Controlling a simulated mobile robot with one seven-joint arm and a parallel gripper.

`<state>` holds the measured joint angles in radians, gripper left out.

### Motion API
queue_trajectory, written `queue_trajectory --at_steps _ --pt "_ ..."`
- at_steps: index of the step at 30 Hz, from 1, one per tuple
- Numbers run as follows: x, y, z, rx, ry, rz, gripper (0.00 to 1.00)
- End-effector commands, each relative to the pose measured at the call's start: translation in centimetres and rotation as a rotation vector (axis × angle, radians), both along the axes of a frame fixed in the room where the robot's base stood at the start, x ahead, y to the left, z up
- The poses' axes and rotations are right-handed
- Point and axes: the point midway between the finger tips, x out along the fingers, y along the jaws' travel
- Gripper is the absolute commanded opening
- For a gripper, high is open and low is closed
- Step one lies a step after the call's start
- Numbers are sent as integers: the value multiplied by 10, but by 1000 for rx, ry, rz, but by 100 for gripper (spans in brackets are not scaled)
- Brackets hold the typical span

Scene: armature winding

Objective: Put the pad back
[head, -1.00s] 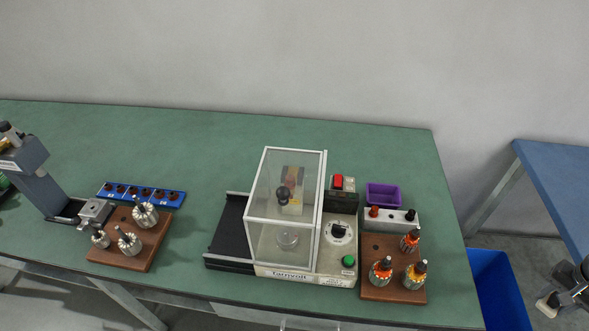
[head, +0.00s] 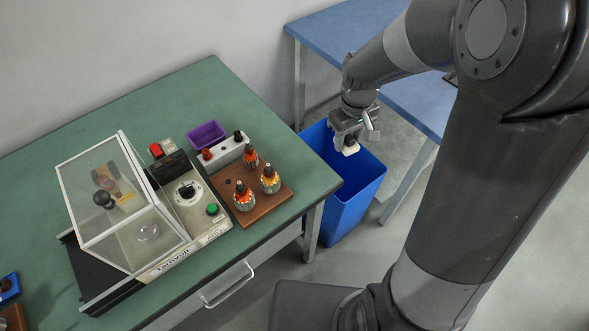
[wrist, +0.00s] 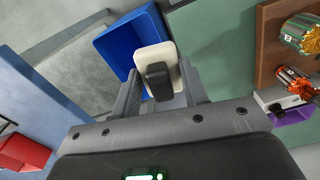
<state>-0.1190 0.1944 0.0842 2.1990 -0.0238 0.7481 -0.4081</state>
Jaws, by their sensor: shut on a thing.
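The pad (wrist: 152,57) is a cream, rounded block with a dark grip (wrist: 158,80) on it. My gripper (wrist: 160,88) is shut on this dark grip in the wrist view. In the head view my gripper (head: 348,130) hangs in the air over the blue bin, right of the green bench, with the pale pad (head: 350,147) at its tips. The purple tray (head: 206,136) stands on the bench's right part. Its inside looks empty from here.
The blue bin (head: 345,205) stands on the floor beside the green bench (head: 180,95). A wooden board (head: 274,211) with several armatures, a white terminal block (head: 224,152) and the clear-hooded Ternvolt tester (head: 125,205) occupy the bench. A blue table (head: 330,30) stands behind.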

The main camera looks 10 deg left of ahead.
Motion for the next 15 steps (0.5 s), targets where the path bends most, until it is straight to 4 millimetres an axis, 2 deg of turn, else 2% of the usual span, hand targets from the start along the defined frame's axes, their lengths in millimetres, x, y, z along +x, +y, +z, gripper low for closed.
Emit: queue_trajectory --at_steps 3,8,11,15 --pt "-21 8 9 0 -1 87 19" --pt "-35 13 13 0 0 150 19" --pt "-36 23 8 0 2 163 19" --pt "-34 52 -10 -1 4 167 19"
